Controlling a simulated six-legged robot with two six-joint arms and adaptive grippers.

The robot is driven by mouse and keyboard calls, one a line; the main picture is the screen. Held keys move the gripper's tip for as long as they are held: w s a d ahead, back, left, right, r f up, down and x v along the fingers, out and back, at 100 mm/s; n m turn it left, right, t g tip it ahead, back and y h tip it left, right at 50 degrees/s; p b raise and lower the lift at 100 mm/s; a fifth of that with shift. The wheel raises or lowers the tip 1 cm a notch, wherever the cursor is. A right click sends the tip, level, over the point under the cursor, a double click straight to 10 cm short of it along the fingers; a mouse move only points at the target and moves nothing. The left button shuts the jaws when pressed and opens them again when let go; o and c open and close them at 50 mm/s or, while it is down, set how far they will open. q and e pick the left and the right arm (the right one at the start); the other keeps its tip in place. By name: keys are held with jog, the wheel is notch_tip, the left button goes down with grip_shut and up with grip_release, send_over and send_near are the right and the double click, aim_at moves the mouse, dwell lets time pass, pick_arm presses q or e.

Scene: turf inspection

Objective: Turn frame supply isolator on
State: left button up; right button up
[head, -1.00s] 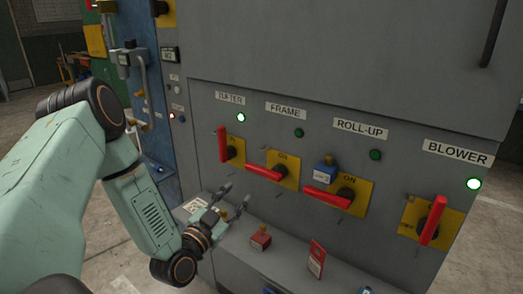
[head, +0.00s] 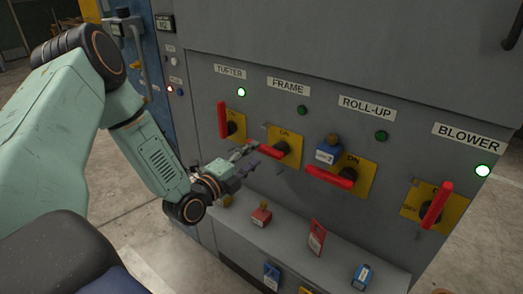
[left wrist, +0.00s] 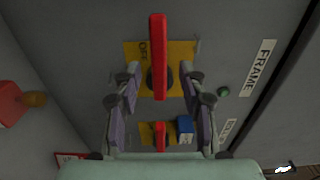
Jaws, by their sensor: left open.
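The frame supply isolator has a red handle (head: 266,150) on a yellow plate (head: 286,143) under the FRAME label (head: 288,86). The handle lies roughly horizontal, pointing left, and the green lamp (head: 302,110) above is dark. My left gripper (head: 246,159) is open at the handle's free end. In the left wrist view the red handle (left wrist: 158,50) runs between the two open fingers (left wrist: 161,76), with a gap on each side. OFF shows on the yellow plate (left wrist: 180,52) there. I cannot tell whether any finger touches the handle. My right gripper is not in view.
The tufter handle (head: 222,118) and blower handle (head: 436,205) stand near upright with lit lamps. The roll-up handle (head: 330,177) lies sideways, with a blue padlock (head: 328,152) beside it. A ledge (head: 285,240) below holds a red padlock (head: 262,215) and a red tag (head: 317,238).

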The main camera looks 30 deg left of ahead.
aim_at(259, 150)
pick_arm(q)
jog(key=w, duration=0.2)
jog(key=w+b, duration=0.1)
jog(key=w, duration=0.1)
jog(key=shift+d+f, duration=0.1)
jog(key=shift+f, duration=0.15)
jog(key=shift+w+r, duration=0.25)
jog(key=shift+w, duration=0.1)
jog(key=shift+w+f, duration=0.1)
jog(key=shift+w, duration=0.1)
jog(key=shift+s, duration=0.2)
jog(key=c, duration=0.6)
jog(key=shift+w, duration=0.1)
grip_shut()
